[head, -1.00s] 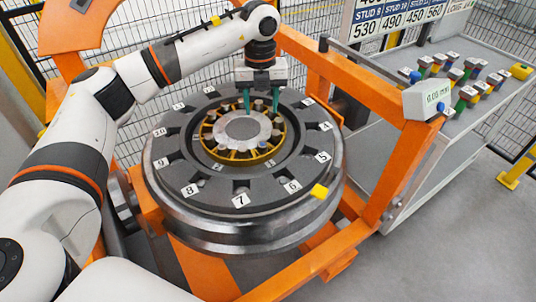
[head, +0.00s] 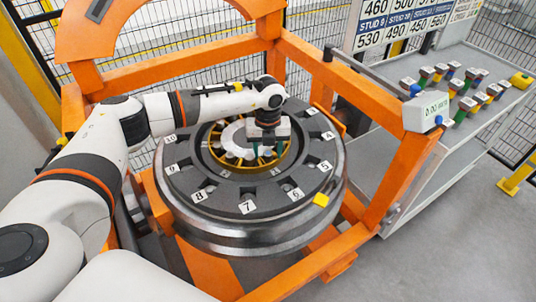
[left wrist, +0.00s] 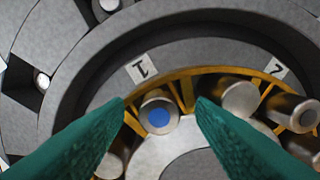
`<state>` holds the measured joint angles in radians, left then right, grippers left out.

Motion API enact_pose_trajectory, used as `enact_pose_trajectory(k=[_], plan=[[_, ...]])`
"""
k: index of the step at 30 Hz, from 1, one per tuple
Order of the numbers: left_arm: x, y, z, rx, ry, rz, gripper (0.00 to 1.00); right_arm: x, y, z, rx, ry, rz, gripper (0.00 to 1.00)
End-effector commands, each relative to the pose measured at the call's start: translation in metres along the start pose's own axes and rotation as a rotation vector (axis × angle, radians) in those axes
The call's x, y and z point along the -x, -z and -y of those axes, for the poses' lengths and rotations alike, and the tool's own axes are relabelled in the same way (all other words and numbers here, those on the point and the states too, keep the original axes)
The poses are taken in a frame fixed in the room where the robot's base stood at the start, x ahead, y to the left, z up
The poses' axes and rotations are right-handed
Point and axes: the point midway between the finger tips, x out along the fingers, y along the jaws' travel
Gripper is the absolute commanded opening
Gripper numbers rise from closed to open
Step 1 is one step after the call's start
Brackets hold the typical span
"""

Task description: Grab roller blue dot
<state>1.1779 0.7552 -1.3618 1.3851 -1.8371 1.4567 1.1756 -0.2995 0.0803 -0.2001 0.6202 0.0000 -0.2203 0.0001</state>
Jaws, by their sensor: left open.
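The blue-dot roller (left wrist: 159,117) stands in the yellow cage ring (left wrist: 187,92) near the label 1 in the left wrist view, its round end face showing a blue dot. My left gripper (left wrist: 160,104) is open, with one green fingertip on each side of this roller; I cannot tell whether they touch it. Other plain metal rollers (left wrist: 239,98) sit in the ring to the right. In the head view my left gripper (head: 268,150) is over the right part of the hub and hides the roller there. My right gripper is not in view.
The dark numbered wheel (head: 247,188) sits in an orange frame (head: 300,275). A grey display box (head: 427,111) is mounted at the right. A grey bench (head: 470,120) holds several coloured-handled pieces. A yellow marker (head: 320,199) is on the wheel's front right rim.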

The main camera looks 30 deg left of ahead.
Motion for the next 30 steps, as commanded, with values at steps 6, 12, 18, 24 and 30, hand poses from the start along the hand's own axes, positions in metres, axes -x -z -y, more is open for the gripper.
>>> enact_pose_trajectory(k=[6, 12, 18, 24, 30], plan=[[-0.002, 0.000, 0.000, -0.001, -0.001, -0.001, 0.50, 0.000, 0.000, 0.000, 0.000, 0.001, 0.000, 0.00], [-0.002, 0.000, -0.001, -0.001, -0.001, -0.001, 0.21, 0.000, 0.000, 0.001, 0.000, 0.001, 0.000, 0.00], [-0.001, 0.001, -0.001, -0.001, -0.002, -0.002, 0.00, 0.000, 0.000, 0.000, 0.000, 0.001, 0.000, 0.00], [0.001, 0.001, -0.001, -0.001, -0.003, -0.002, 0.00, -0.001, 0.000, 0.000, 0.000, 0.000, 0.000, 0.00], [0.025, 0.001, -0.001, -0.003, -0.005, -0.006, 0.00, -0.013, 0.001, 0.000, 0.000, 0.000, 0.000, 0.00]])
